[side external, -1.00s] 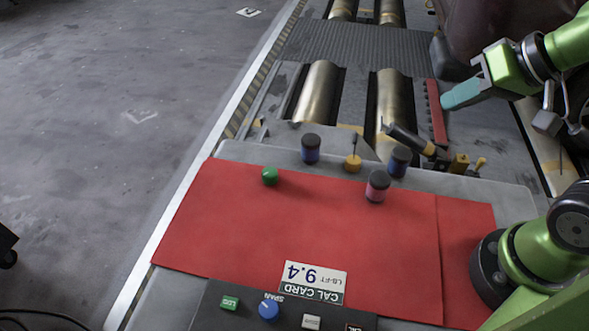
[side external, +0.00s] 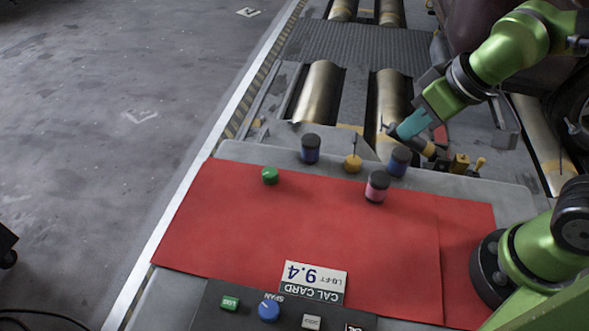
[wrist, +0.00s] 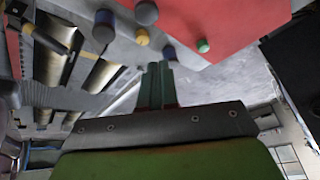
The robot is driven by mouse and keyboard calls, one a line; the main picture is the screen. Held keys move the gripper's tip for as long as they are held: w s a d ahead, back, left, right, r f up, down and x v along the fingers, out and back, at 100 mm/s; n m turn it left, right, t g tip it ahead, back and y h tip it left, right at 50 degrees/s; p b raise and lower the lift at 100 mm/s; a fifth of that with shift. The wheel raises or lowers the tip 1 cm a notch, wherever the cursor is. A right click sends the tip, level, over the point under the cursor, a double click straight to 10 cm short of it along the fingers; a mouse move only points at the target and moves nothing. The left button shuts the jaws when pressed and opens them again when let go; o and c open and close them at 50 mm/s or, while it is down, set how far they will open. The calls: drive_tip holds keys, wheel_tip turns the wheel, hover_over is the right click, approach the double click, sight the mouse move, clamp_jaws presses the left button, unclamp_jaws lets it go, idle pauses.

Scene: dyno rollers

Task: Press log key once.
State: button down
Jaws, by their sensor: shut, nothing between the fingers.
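The log key is a green button marked LOG (side external: 230,303) on the dark control panel (side external: 215,322) at the bottom of the side view. My gripper (side external: 401,134) has teal fingers, shut and empty. It is in the air over the back right of the bench, near a dark-capped blue jar, far from the log key. In the wrist view the shut fingers (wrist: 158,72) point up toward the bench edge. The log key does not show in the wrist view.
A blue SPAN knob (side external: 269,310) and a grey key (side external: 311,321) sit beside the log key. A CAL CARD reading 9.4 (side external: 313,279) lies on the red mat (side external: 300,225). A green knob (side external: 270,176) and several jars stand farther back. The mat's middle is clear.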

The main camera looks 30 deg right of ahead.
drive_tip(key=w+a+f+n, duration=0.3)
drive_tip(key=a+n, duration=0.4)
drive_tip(key=a, duration=0.4)
drive_tip(key=n+y, duration=0.6)
drive_tip(key=n, duration=0.6)
hover_over(236, 304)
drive_tip(key=f, duration=0.2)
drive_tip(key=shift+a+r, duration=0.1)
drive_tip(key=shift+f, duration=4.45)
drive_tip(key=shift+f, duration=0.4)
